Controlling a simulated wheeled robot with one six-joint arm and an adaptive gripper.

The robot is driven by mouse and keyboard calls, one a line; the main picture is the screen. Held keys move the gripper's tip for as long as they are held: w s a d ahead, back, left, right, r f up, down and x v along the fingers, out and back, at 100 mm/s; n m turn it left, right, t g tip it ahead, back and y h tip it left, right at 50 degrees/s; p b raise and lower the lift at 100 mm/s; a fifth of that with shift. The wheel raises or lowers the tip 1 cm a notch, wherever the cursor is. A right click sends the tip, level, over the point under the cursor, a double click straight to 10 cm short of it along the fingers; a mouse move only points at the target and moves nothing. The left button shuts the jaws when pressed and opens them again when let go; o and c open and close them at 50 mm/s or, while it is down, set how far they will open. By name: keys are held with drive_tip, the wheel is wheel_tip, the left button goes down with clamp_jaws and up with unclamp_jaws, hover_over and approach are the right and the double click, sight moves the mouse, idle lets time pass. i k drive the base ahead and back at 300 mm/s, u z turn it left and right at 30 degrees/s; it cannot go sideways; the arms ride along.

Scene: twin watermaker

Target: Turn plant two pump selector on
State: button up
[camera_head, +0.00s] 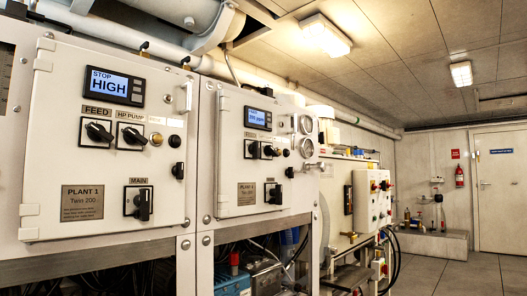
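The plant two panel (232,172) is the white cabinet door in the middle, with a nameplate (246,194) that seems to read Plant 2. Two black selectors sit side by side under its display: a left one (253,149) and a right one (269,150). Their labels and exact positions are too small to read. A larger black selector (273,194) sits lower right. The plant two display (257,118) is lit blue, with text too small to read surely. My gripper is not in view.
The plant 1 panel (70,150) stands nearer at left, with FEED (98,132), HP PUMP (132,136) and MAIN (141,204) selectors; its display (115,86) reads STOP HIGH. Floor (450,275) is clear at right.

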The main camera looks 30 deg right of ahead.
sight(268, 150)
drive_tip(key=z, duration=1.3)
drive_tip(key=i, duration=0.4)
drive_tip(key=u, duration=0.75)
